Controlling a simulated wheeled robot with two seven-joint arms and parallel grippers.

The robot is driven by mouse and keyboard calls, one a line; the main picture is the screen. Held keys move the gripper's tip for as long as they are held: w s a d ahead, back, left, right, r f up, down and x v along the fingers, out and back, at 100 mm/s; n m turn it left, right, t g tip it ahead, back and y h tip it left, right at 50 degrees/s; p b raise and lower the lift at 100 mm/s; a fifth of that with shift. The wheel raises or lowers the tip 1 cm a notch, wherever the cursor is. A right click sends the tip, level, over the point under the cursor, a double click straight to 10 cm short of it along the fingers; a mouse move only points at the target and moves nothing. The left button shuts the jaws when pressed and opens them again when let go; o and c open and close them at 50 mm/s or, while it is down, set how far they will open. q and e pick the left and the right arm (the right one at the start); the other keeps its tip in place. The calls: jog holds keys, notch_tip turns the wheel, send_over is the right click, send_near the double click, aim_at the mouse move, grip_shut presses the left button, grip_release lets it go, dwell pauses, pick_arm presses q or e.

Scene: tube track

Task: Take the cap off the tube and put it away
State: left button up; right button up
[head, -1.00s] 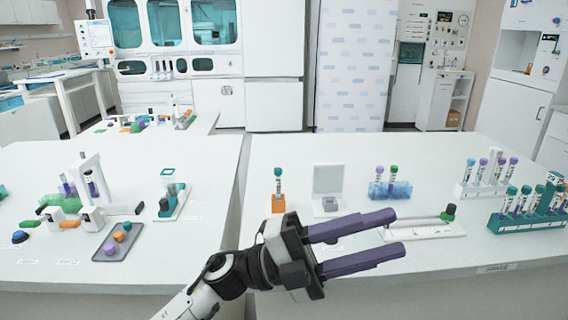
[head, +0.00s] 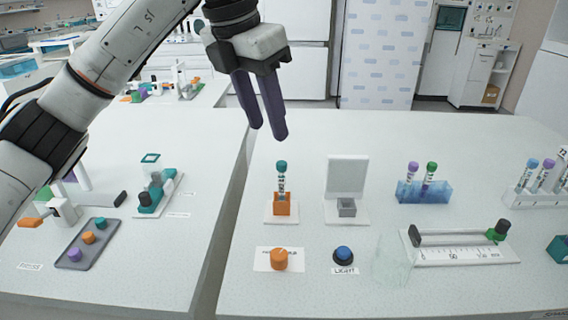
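A tube (head: 282,184) with a teal cap (head: 281,166) stands upright in a small orange holder (head: 284,208) on a white base on the right-hand table. The cap is on the tube. My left gripper (head: 268,132) points down above the tube, a little to its left in the picture, with its two purple fingers apart and nothing between them. The fingertips look clear of the cap. A grey tray (head: 62,264) on the left-hand table holds a teal, an orange and a purple cap. My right gripper is not in view.
Right of the tube stand a white panel (head: 347,172), a blue rack (head: 409,196) with capped tubes and a slide with a scale (head: 450,255). In front are an orange knob (head: 279,261) and a blue LIGHT button (head: 343,254). A gap separates the two tables.

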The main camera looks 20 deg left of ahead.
aim_at(282, 163)
pick_arm(q)
jog(key=x, duration=0.7)
jog(key=shift+s+d+f, duration=0.1)
jog(key=shift+d+f, duration=0.25)
jog(key=shift+c, duration=0.5)
grip_shut()
